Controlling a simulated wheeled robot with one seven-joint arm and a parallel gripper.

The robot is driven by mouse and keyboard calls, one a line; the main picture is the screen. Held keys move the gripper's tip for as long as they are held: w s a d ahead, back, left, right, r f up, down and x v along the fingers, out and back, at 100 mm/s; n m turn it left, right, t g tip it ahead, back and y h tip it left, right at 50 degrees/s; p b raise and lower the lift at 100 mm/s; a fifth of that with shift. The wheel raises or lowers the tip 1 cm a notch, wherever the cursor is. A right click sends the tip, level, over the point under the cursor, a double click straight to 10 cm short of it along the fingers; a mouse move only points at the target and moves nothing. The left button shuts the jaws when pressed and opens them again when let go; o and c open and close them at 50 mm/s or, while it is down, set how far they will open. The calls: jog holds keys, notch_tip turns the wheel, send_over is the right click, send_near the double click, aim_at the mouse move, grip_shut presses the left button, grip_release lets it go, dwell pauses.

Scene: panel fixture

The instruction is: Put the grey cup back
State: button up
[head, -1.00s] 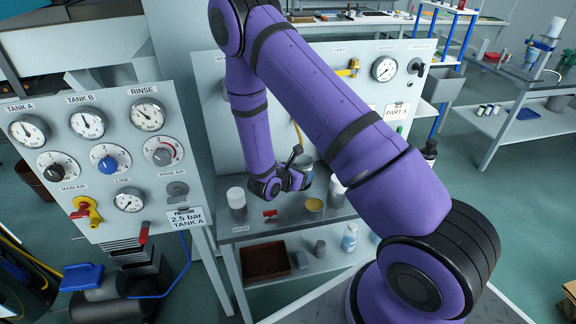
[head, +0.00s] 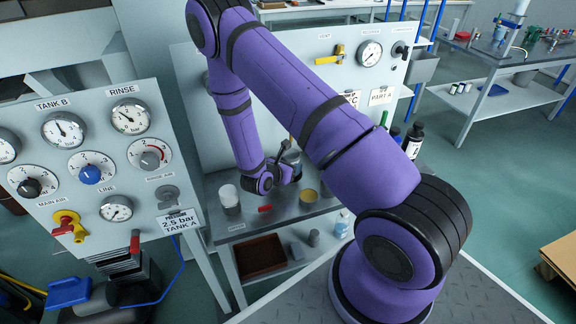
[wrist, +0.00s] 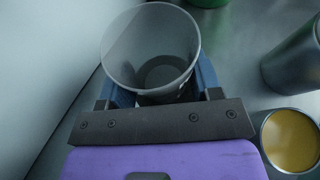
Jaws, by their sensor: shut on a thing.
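The grey cup (wrist: 128,50) is upright in the wrist view, its open mouth facing the camera, and it looks empty inside. My gripper (wrist: 163,88) is shut on it, with one blue finger on each side of its wall. In the head view my gripper (head: 291,170) is over the steel bench (head: 240,228) in front of the back panel, and the cup is partly hidden by my arm. I cannot tell whether the cup's base touches the bench.
A yellow-filled tin (wrist: 290,140) and a grey cylinder (wrist: 298,62) stand right of the cup. In the head view, a white-topped jar (head: 229,197) and a small red item (head: 265,209) are left of my gripper. A gauge panel (head: 150,190) stands at left, close to the bench.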

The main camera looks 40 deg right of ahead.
jog(key=o, duration=1)
jog(key=shift+f, duration=0.1)
jog(key=shift+a+r, duration=0.2)
jog(key=shift+r, duration=0.05)
jog(key=v, duration=1.1)
jog(key=shift+s+a+r, duration=0.15)
jog(key=shift+s+a, duration=0.05)
jog(key=s+d+r+m+g+y, duration=0.25)
jog(key=r+m, duration=0.35)
jog(key=r, duration=0.6)
jog(key=s+d+r+m+g+y, duration=0.1)
jog(key=s+r+m+g, duration=0.25)
jog(key=r+m, duration=0.6)
jog(key=s+a+r+m+t+y, duration=0.2)
jog(key=s+r+y, duration=0.1)
jog(key=s+r, duration=0.2)
jog(key=s+a+r+m+t+y, duration=0.2)
jog(key=s+r+y, duration=0.1)
jog(key=s+r, duration=0.3)
jog(key=s+a+r+m+t+y, duration=0.2)
jog(key=s+r, duration=0.3)
jog(key=r, duration=0.4)
jog(key=shift+s+r+m+t+y, duration=0.3)
jog(key=shift+m+t+y, duration=0.15)
jog(key=shift+y, duration=0.2)
